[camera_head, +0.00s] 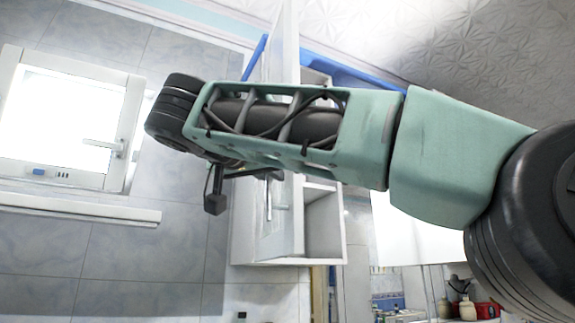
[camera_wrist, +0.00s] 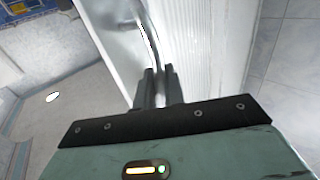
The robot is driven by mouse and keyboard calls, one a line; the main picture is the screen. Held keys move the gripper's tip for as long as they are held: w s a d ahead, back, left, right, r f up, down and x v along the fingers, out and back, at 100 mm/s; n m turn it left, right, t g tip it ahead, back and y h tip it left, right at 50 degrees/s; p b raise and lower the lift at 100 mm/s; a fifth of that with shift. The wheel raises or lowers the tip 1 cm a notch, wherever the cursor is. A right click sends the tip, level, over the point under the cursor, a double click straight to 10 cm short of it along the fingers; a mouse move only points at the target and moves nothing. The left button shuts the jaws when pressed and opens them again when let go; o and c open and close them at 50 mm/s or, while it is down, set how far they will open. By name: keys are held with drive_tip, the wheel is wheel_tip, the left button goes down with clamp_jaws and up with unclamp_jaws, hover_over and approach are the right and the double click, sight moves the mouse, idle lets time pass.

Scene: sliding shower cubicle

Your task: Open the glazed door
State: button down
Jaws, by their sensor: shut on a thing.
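The glazed door (camera_wrist: 215,45) fills the upper middle of the wrist view, with a pale ribbed pane and a white frame. A curved metal handle (camera_wrist: 148,32) stands out from its face. My gripper (camera_wrist: 158,74) is shut on the handle, which runs down between its two dark fingers. In the head view, a white door panel (camera_head: 280,232) and a slim handle (camera_head: 271,203) show below my arm. My arm crosses in front and hides the panel's middle, and the grip itself is not clear there.
A white box-like cabinet part (camera_head: 322,228) is beside the panel in the head view. A window (camera_head: 65,115) with a sill (camera_head: 80,209) is in the tiled wall at left. Bottles (camera_head: 467,307) stand at lower right.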

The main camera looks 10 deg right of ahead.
drive_tip(key=shift+a+f, duration=0.2)
drive_tip(key=shift+a, duration=0.55)
drive_tip(key=c, duration=1.8)
unclamp_jaws()
drive_tip(key=shift+r, duration=0.1)
drive_tip(key=p+v, duration=0.3)
drive_tip(key=v, duration=1.4)
drive_tip(key=shift+s, duration=0.25)
